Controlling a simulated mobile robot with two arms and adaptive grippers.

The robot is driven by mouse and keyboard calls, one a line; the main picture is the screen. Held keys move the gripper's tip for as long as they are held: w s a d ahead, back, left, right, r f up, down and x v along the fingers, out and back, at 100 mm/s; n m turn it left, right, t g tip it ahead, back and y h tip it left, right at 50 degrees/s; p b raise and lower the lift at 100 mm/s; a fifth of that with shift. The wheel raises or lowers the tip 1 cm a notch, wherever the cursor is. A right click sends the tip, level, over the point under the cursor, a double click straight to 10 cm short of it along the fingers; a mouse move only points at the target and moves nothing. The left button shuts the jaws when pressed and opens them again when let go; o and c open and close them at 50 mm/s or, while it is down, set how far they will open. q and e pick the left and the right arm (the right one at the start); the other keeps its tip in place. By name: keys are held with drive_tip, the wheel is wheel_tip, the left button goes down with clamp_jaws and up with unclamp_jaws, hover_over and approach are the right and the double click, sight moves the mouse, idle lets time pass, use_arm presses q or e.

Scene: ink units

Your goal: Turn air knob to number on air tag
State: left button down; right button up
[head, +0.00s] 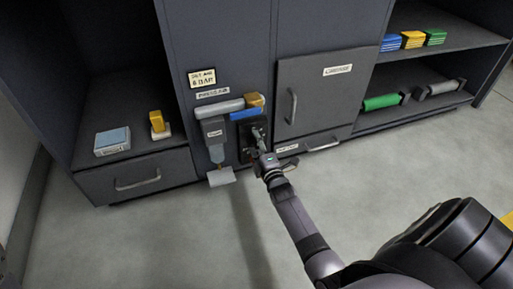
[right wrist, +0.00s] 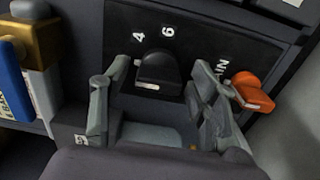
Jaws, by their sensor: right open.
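The air tag (head: 202,77) is a cream card on the cabinet front in the head view; it appears to read "SET AIR 6 BAR". The air knob (right wrist: 157,72) is black with a white mark on its near face. The digits 4 (right wrist: 139,37) and 6 (right wrist: 167,31) are printed on the dark panel beyond it; which number it points to is unclear. My right gripper (right wrist: 160,75) is open, its fingers on either side of the knob; contact is not clear. My left gripper is out of view.
An orange lever (right wrist: 253,92) is close to the right finger. A blue part (right wrist: 12,85) with a brass top is at the left. In the head view a grey cylinder unit (head: 215,130) stands left of the panel and a closed door (head: 325,95) with handle is right.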

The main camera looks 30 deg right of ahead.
drive_tip(key=shift+w+d, duration=0.1)
drive_tip(key=shift+w, duration=0.15)
drive_tip(key=shift+c, duration=0.5)
drive_tip(key=c, duration=1.1)
